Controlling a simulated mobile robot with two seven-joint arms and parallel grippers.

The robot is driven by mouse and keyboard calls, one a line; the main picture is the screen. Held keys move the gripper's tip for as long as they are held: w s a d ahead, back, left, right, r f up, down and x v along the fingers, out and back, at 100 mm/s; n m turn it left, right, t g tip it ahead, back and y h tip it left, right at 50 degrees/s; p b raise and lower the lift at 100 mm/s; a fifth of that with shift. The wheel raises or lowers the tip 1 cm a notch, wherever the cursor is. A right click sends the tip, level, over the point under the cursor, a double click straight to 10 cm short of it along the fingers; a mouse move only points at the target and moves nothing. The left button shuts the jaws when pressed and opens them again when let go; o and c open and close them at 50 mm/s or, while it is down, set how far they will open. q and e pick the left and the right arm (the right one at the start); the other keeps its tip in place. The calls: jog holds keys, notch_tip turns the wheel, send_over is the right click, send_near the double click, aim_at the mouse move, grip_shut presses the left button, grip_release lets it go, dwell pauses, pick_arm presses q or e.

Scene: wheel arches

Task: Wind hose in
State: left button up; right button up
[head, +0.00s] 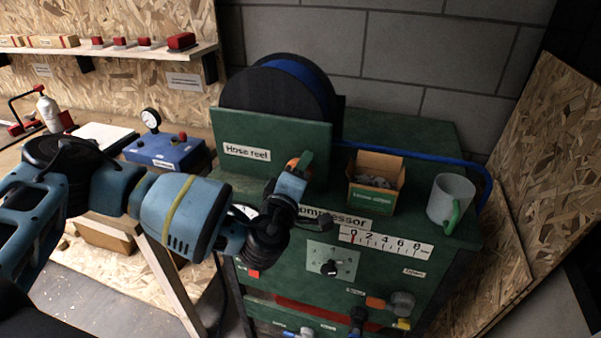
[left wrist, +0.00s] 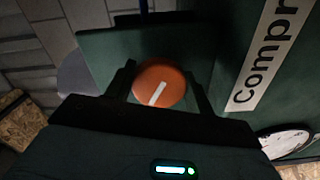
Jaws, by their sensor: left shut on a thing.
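The hose reel is a large dark drum (head: 265,92) behind a green panel (head: 243,146) labelled "Hose reel", on top of the green compressor (head: 440,225). Blue hose (head: 297,72) shows on the drum. A blue length (head: 410,157) runs right along the back of the top and bends down at the right edge. My left gripper (head: 300,165) is at the panel's lower right, shut on an orange round knob. In the left wrist view the knob (left wrist: 160,84), with a white line, sits between the fingers. The gripper partly hides it in the head view. My right gripper is not in view.
A blue gauge box (head: 165,149) stands on the left bench.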

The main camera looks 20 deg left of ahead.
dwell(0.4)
pick_arm(q)
jog(key=o, duration=1)
jog(key=shift+s+a, duration=0.2)
jog(key=shift+s, duration=3.7)
